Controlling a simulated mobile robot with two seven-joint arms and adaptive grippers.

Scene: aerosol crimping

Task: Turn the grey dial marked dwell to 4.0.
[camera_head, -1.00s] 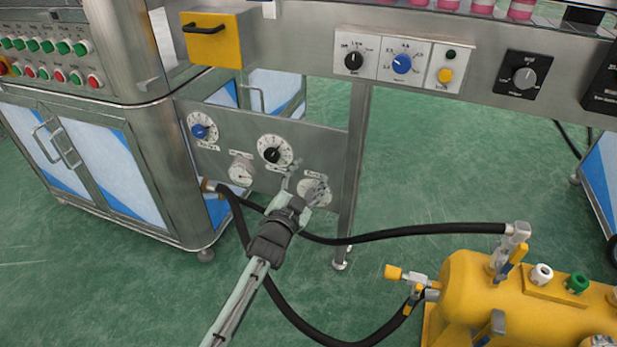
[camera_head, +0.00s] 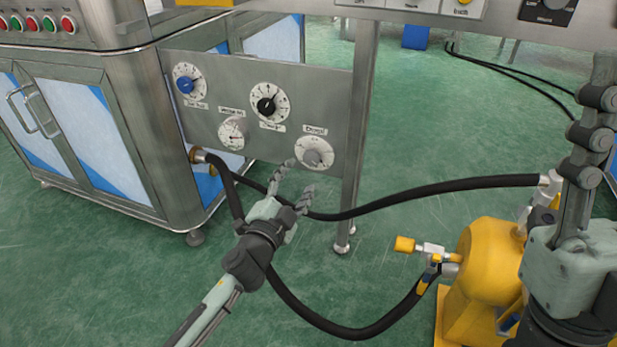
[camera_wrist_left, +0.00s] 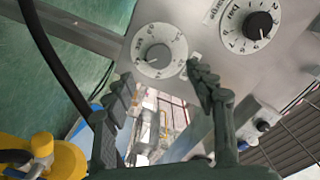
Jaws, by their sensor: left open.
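The grey dial (camera_head: 315,153) sits at the lower right of the metal panel, with a white scale ring and a small label above that is too small to read surely. It also shows in the left wrist view (camera_wrist_left: 158,54), top centre; its exact setting is hard to read. My left gripper (camera_head: 291,177) is open and empty, just below and in front of this dial, its fingers pointing up at the panel. In the left wrist view its two fingers (camera_wrist_left: 160,80) stand apart below the dial, not touching it. My right gripper (camera_head: 588,130) is at the right edge, its opening unclear.
The panel also carries a blue-knob dial (camera_head: 187,85), a black-knob dial (camera_head: 267,105) and a white gauge (camera_head: 233,132). A black hose (camera_head: 430,191) runs below the panel to a yellow tank (camera_head: 488,262). A metal post (camera_head: 359,120) stands right of the panel.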

